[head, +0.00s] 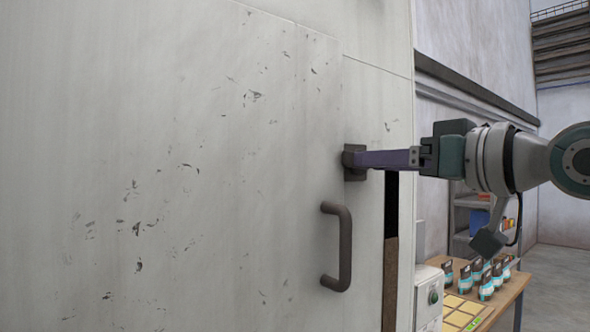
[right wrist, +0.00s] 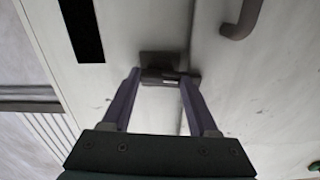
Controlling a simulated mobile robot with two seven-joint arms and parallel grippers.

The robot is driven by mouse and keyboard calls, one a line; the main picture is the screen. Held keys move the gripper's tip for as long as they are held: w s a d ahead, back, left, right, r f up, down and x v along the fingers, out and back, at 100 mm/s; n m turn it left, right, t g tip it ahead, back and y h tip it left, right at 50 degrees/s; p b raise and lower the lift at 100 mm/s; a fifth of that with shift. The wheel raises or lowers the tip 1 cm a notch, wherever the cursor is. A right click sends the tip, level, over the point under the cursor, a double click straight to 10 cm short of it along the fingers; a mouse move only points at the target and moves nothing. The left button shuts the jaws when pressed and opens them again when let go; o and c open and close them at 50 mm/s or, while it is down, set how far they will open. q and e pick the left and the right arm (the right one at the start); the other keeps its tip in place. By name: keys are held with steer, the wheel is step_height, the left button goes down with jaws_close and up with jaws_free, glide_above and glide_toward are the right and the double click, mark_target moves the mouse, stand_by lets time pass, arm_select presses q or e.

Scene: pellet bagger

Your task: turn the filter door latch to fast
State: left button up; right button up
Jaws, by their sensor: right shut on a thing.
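The filter door (head: 220,170) is a large pale, scuffed panel that looks flush with its frame in the head view. The small dark latch (head: 353,170) sits at the door's right edge, above the door handle. In the right wrist view the latch (right wrist: 160,58) has a dark plate on the frame, and its short bar lies sideways across the door seam. My right gripper (head: 362,160) has its purple fingers at the latch. In the right wrist view its fingers (right wrist: 161,80) are on either side of the bar, shut on it. My left gripper is not in view.
A dark bar handle (head: 345,248) stands out from the door below the latch. A dark slot (head: 391,205) opens in the frame to the right.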

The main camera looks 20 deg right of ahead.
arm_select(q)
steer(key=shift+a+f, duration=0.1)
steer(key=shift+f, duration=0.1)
arm_select(e)
steer(key=shift+f+n, duration=0.1)
steer(key=shift+n, duration=0.5)
steer(key=o, duration=1.4)
steer(key=shift+a, duration=0.1)
steer(key=shift+a, duration=0.1)
steer(key=shift+s, duration=0.1)
